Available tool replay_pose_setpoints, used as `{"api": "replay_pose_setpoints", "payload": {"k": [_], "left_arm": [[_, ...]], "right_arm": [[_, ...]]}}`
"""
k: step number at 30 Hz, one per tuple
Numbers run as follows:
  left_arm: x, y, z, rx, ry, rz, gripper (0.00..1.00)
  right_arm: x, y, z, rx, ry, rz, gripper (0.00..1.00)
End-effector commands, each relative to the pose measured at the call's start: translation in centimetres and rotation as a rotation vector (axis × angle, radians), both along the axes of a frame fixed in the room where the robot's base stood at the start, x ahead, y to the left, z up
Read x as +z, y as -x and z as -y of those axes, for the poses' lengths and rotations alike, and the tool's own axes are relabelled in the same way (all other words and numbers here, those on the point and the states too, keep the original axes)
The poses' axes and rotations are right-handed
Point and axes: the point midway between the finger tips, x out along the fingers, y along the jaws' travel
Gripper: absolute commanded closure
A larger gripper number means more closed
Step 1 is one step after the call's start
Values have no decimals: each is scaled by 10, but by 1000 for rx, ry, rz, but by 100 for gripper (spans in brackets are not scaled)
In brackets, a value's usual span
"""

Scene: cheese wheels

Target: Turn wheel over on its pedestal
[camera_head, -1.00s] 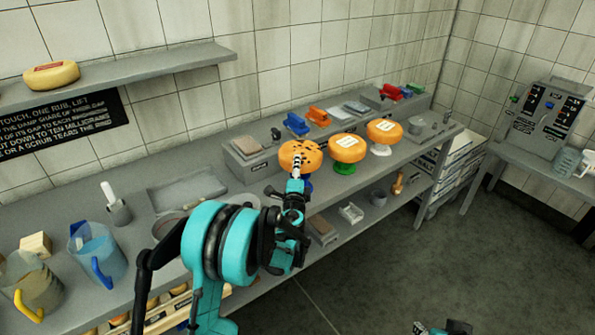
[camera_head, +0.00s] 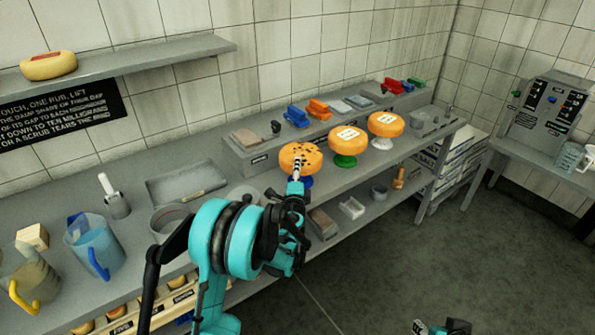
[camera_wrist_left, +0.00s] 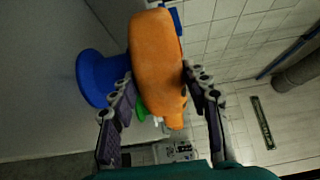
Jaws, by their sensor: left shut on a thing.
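The orange cheese wheel (camera_head: 294,150) with dark spots on its visible face is at the left end of a row of wheels. My left gripper (camera_head: 297,172) is shut on it from the near side. In the left wrist view the wheel (camera_wrist_left: 156,62) is between the two fingers (camera_wrist_left: 160,92), seen edge-on. Its blue pedestal (camera_wrist_left: 96,80) is close beside it there; I cannot tell whether they touch. In the head view the pedestal (camera_head: 307,182) is mostly hidden. My right gripper (camera_head: 445,327) only just shows at the bottom edge.
Two labelled wheels stand to the right, one (camera_head: 348,139) on a green pedestal (camera_head: 344,161), one (camera_head: 386,124) on a white pedestal (camera_head: 382,143). A grey box (camera_head: 255,152) is behind. Blue jug (camera_head: 95,245) and trays occupy the left bench. The floor at right is clear.

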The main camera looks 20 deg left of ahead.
Motion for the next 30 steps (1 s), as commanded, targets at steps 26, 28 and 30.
{"api": "replay_pose_setpoints", "payload": {"k": [26,28,30], "left_arm": [[-4,0,0,0,0,0,29],[-4,0,0,0,0,0,29],[-6,0,0,0,0,0,29]], "right_arm": [[-5,0,0,0,0,0,60],[-5,0,0,0,0,0,60],[-5,0,0,0,0,0,60]]}}
